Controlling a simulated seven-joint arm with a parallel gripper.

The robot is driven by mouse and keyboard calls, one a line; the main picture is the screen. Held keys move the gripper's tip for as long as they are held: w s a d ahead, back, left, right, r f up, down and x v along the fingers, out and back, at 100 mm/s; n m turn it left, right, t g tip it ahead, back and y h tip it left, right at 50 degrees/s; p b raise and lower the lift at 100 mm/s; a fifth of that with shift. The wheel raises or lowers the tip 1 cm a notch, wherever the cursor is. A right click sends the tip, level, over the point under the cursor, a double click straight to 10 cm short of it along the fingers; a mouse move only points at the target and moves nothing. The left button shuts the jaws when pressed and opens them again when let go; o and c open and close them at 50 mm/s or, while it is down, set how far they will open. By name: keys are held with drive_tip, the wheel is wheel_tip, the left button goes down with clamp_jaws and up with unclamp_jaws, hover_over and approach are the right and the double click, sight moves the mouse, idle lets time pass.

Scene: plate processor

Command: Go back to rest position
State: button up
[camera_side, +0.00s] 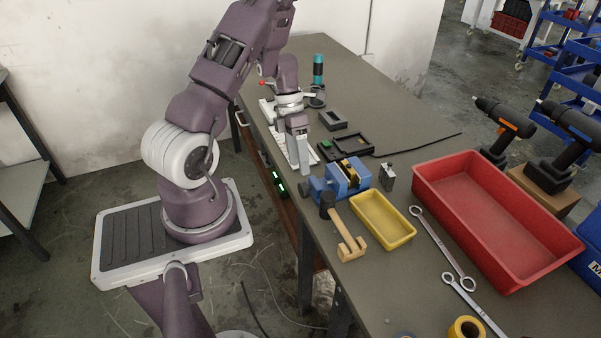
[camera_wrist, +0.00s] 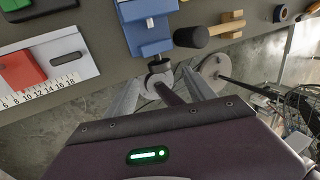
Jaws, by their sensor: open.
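My gripper (camera_side: 299,150) hangs pointing down at the left edge of the workbench (camera_side: 410,115), left of the blue vise (camera_side: 347,177). In the wrist view its two fingers (camera_wrist: 160,82) are spread apart with nothing held between them. The vise (camera_wrist: 148,28) shows ahead of the fingers there, its screw end lying in line with the gap. A red block (camera_wrist: 22,72) sits on a pale plate with a ruler scale (camera_wrist: 60,78) at the left of the wrist view. Part of the pale plate (camera_side: 313,157) is hidden behind my fingers in the side view.
A hammer (camera_side: 349,230), yellow tray (camera_side: 383,218), red tray (camera_side: 490,205) and wrenches (camera_side: 440,242) lie to the right. A black frame (camera_side: 347,145) and teal-topped cylinder (camera_side: 318,70) stand farther back. Power drills (camera_side: 505,120) stand beyond.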

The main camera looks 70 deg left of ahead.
drive_tip(key=shift+r, duration=0.1)
drive_tip(key=w+d+r+m+t+y, duration=0.1)
drive_tip(key=d+r+m, duration=0.7)
drive_tip(key=r, duration=0.2)
drive_tip(key=w+d+r+m+t, duration=0.1)
drive_tip(key=d+r+m, duration=0.6)
drive_tip(key=r+m, duration=0.25)
drive_tip(key=s+d+r+m+t+y, duration=0.1)
drive_tip(key=s+d+r+m, duration=0.3)
drive_tip(key=m, duration=0.5)
drive_tip(key=s+d+r+m+t+y, duration=0.2)
drive_tip(key=s+d+r+m, duration=0.2)
drive_tip(key=s+m, duration=0.5)
drive_tip(key=shift+d+t, duration=0.15)
drive_tip(key=shift+t, duration=0.15)
drive_tip(key=shift+r+m, duration=0.1)
drive_tip(key=shift+m, duration=0.15)
